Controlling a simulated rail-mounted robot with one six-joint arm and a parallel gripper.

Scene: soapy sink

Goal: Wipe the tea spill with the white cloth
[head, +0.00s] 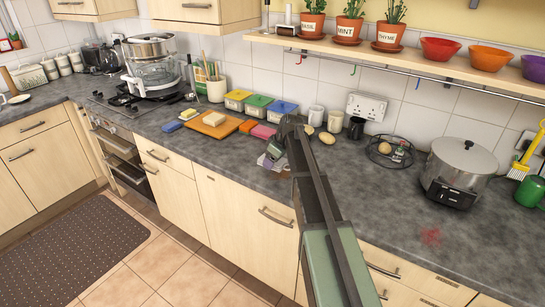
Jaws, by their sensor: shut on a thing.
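My arm reaches up from the bottom of the head view, and its far end is over the grey worktop. My gripper (277,149) is low near the worktop, partly hidden by my arm. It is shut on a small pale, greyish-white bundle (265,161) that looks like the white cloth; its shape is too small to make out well. A faint red smudge (431,236) marks the worktop at the right, in front of the steel pot and well apart from my gripper. No brown tea patch can be made out; the worktop behind my arm is hidden.
Colored tubs (260,106), sponges (263,132) and a cutting board (214,124) stand left of my gripper. A shelf (400,57) hangs above.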

